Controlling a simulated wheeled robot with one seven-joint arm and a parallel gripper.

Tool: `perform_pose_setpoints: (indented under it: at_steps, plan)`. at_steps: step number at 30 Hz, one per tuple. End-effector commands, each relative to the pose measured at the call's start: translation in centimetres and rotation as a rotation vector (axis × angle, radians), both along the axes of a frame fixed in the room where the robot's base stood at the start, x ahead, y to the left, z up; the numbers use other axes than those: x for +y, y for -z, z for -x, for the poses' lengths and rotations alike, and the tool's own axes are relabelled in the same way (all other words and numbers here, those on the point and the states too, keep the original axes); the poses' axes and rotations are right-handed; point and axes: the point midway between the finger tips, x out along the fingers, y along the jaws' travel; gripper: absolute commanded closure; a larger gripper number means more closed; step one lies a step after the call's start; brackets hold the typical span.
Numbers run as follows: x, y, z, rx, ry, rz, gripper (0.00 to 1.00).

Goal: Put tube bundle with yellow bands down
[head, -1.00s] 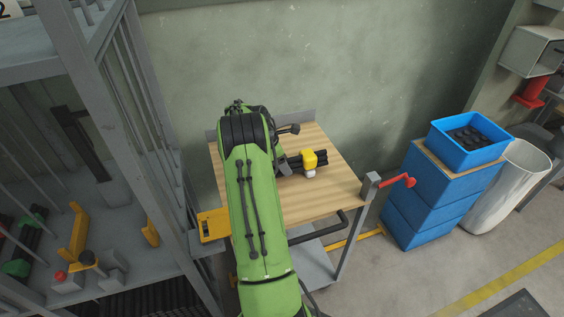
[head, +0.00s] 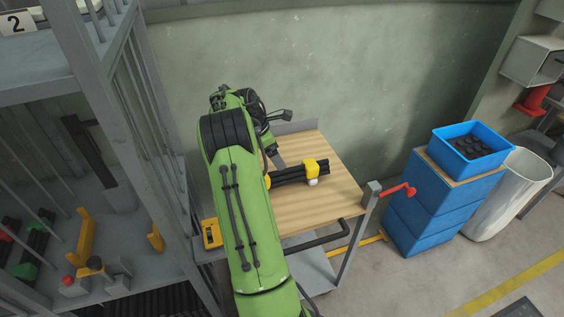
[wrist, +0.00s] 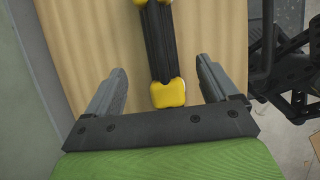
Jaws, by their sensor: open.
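The tube bundle with yellow bands (head: 290,175) lies on the wooden top of a trolley table (head: 325,210). It is made of black tubes with a yellow band near the right end in the head view. In the wrist view the bundle (wrist: 158,45) runs away from my gripper, with one yellow band (wrist: 168,94) near and another at the top edge. My gripper (wrist: 160,85) is open, its two fingers apart on either side of the near band, with visible gaps to both. In the head view my arm hides the gripper's fingers and part of the bundle.
A red crank handle (head: 397,190) sticks out at the table's right corner. Blue crates (head: 445,200) and a white bin (head: 508,195) stand further right. A grey shelf rack (head: 100,130) is close on the left. The table's front right area is bare.

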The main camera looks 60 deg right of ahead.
Motion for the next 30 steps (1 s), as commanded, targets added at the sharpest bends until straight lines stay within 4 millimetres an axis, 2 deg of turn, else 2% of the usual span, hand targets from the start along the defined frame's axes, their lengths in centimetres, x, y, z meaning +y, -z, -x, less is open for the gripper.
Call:
perform_pose_setpoints:
  at_steps: [1,4,12,14,16,17,20,23,24,26,27,30]
  plan:
    - [0.3,-1.2,-0.3,0.000,-0.001,0.001,0.13]
    - [0.7,-2.4,-0.7,0.001,0.000,-0.001,0.13]
    - [1.0,-2.9,-0.9,-0.003,0.003,0.000,0.13]
    - [1.8,-3.7,-1.5,-0.026,0.013,0.009,0.13]
    - [4.0,-5.9,-2.8,-0.086,0.044,0.028,0.13]
    - [5.4,-7.1,-3.5,-0.124,0.065,0.037,0.13]
    - [11.7,-11.3,-5.4,-0.271,0.149,0.053,0.13]
    - [18.8,-14.8,-5.8,-0.423,0.245,0.037,0.13]
    - [21.9,-16.0,-5.5,-0.485,0.284,0.021,0.13]
    - [26.4,-17.3,-4.5,-0.567,0.344,-0.015,0.13]
    - [29.3,-18.0,-3.5,-0.619,0.385,-0.044,0.13]
    - [36.0,-18.6,0.0,-0.727,0.488,-0.134,0.13]
